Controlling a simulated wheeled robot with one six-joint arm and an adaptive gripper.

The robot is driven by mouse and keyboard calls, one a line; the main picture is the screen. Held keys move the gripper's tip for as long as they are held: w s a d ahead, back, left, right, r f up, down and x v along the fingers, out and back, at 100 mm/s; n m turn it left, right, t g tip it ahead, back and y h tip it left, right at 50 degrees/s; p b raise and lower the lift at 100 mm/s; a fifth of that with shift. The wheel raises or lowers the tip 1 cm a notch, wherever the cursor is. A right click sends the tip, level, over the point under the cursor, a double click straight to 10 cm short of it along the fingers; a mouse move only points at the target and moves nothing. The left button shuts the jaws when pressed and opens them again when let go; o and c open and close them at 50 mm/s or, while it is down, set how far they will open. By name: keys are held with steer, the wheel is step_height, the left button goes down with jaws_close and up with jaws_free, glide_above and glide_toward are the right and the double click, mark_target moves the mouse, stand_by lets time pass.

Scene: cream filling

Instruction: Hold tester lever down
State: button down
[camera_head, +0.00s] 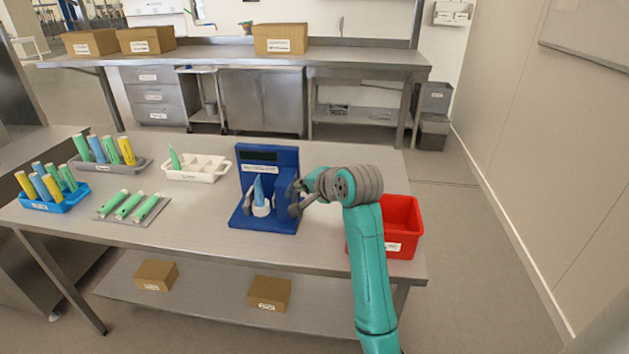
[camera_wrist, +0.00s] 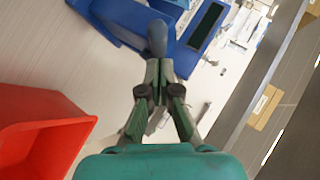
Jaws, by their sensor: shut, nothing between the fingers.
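The blue tester (camera_head: 270,160) with a dark display stands on the steel table. A light-blue tube (camera_head: 259,188) stands upright in its white round holder (camera_head: 261,209). My gripper (camera_head: 296,198) is at the tester's right side, shut and empty. In the wrist view, the closed fingertips (camera_wrist: 159,66) are right at a rounded blue-grey lever end (camera_wrist: 157,37); I cannot tell whether they touch it. The tester's display (camera_wrist: 206,25) also shows there. In the head view the lever is mostly hidden by my gripper, so its height cannot be told.
A red bin (camera_head: 402,218) stands right of the tester, beside my arm. A white divided tray (camera_head: 197,168) is left of the tester. A grey rack (camera_head: 100,168), a blue rack (camera_head: 62,203) and a grey mat (camera_head: 133,219) with green tubes are farther left.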

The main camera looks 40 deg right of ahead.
steer(key=shift+w+a+f, duration=0.25)
steer(key=shift+s+f, duration=0.1)
stand_by(0.3)
steer(key=f+n+t+h, duration=0.1)
steer(key=f+t, duration=0.1)
steer(key=f, duration=0.1)
steer(key=f+n+t+h, duration=0.1)
steer(key=f, duration=0.3)
steer(key=a+f+n+t+h, duration=0.1)
steer(key=f+t, duration=0.1)
steer(key=f, duration=0.1)
steer(key=shift+s+f+n+t, duration=0.3)
steer(key=shift+s+n, duration=0.05)
steer(key=shift+n, duration=0.05)
